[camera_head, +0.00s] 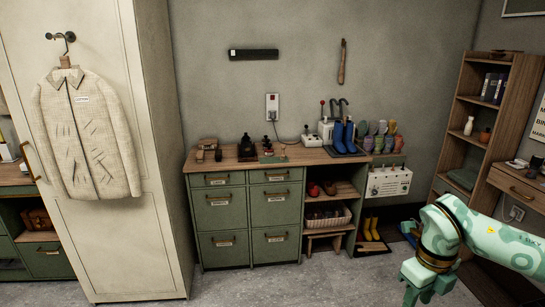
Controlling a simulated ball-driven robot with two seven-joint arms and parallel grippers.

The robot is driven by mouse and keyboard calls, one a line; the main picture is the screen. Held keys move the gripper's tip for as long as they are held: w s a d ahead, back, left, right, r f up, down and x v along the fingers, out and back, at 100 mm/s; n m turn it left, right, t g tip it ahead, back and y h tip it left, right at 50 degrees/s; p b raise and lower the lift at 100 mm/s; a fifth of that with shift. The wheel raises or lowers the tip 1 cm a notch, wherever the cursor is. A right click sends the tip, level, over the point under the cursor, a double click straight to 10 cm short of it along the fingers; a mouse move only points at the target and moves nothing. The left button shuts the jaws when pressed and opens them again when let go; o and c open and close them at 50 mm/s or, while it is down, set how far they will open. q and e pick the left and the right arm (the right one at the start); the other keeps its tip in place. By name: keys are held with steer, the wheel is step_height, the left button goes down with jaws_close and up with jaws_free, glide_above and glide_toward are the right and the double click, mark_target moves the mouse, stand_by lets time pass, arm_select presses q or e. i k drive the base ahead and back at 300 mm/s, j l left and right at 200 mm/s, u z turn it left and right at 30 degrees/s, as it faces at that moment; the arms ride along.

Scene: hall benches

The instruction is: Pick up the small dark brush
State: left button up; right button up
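I cannot clearly pick out the small dark brush at this size. Several small dark and brown items lie on the wooden top of the green cabinet (290,157), among them a dark item (247,147) left of the middle and a brown brush-like item (207,146) at the left end. My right gripper (416,296) hangs at the lower right, in front of and well apart from the cabinet. Its fingertips are at the bottom edge, and whether it is open is unclear. My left gripper is out of view.
A tall cream cupboard (110,235) with a hanging jacket (87,135) stands at the left. Blue boots (344,137) stand at the top's right end. A wooden shelf (466,140) is at the right. Yellow boots (371,229) stand low beside the cabinet. The grey floor in front is clear.

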mark_target(217, 155)
steer(key=i+u, duration=0.1)
steer(key=i, duration=0.5)
steer(key=i+l+u, duration=0.1)
steer(key=i, duration=0.5)
steer(key=i+l, duration=0.2)
steer(key=i, duration=0.4)
steer(key=i+l+u, duration=0.1)
steer(key=i+u, duration=0.35)
steer(key=i+l+u, duration=0.2)
steer(key=u, duration=0.2)
steer(key=i+l+u, duration=0.25)
steer(key=u, duration=0.2)
steer(key=i+l+u, duration=0.2)
steer(key=l+u, duration=0.25)
steer(key=i+l+u, duration=0.2)
steer(key=l, duration=0.15)
steer(key=l+u, duration=0.2)
steer(key=l, duration=0.2)
steer(key=i+l+u, duration=0.2)
steer(key=l, duration=0.2)
steer(key=k, duration=0.1)
